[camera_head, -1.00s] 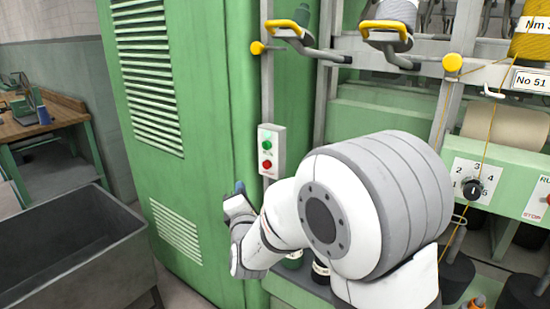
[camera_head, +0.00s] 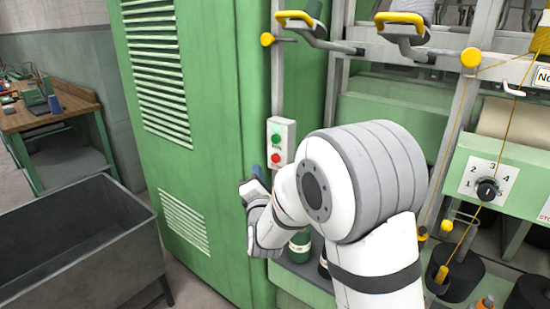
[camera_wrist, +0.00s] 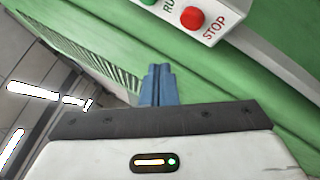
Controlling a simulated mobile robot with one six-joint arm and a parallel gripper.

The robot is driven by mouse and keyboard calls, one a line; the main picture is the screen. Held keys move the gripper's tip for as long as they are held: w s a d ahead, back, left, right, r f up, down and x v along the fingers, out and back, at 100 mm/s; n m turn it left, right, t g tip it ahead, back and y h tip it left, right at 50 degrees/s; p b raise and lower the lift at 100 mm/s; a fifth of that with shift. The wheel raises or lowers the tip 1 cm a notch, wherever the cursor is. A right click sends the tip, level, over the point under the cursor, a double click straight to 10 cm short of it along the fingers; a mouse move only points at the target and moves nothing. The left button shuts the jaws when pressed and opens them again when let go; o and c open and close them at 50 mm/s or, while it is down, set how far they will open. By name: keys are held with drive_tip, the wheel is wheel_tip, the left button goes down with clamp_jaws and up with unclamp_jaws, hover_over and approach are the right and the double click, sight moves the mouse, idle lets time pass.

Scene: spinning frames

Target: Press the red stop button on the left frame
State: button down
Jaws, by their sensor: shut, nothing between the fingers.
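The red stop button (camera_head: 275,158) sits low on a pale control box (camera_head: 288,140) on the green frame, below a green button (camera_head: 276,140). In the wrist view the red button (camera_wrist: 192,18) is near the top edge, with the word STOP beside it. My gripper (camera_head: 258,172) is just left of and below the red button in the head view. Its blue fingers (camera_wrist: 157,75) are together and empty, below and left of the button in the wrist view. They appear apart from the button. My arm hides part of the frame below the box.
A tall green cabinet (camera_head: 205,100) with vents stands left of the box. A grey bin (camera_head: 150,225) and a wooden workbench (camera_head: 40,117) are farther left. Yellow-handled levers (camera_head: 400,18) jut out above my arm. A numbered dial (camera_head: 487,190) is at right.

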sight(275, 159)
drive_tip(key=shift+w+d+b, duration=0.2)
drive_tip(key=shift+w+d, duration=0.5)
drive_tip(key=shift+w, duration=0.2)
drive_tip(key=shift+w+d+b, duration=0.15)
drive_tip(key=shift+w+d, duration=0.55)
drive_tip(key=shift+w, duration=0.2)
drive_tip(key=shift+w+d, duration=0.1)
idle(0.7)
drive_tip(key=shift+w+d+b, duration=0.2)
drive_tip(key=shift+b, duration=0.25)
drive_tip(key=shift+w+d+b, duration=0.3)
drive_tip(key=shift+w, duration=0.05)
idle(0.6)
idle(0.3)
drive_tip(key=shift+s+a+b, duration=0.5)
drive_tip(key=shift+s+a, duration=0.05)
drive_tip(key=shift+s, duration=0.15)
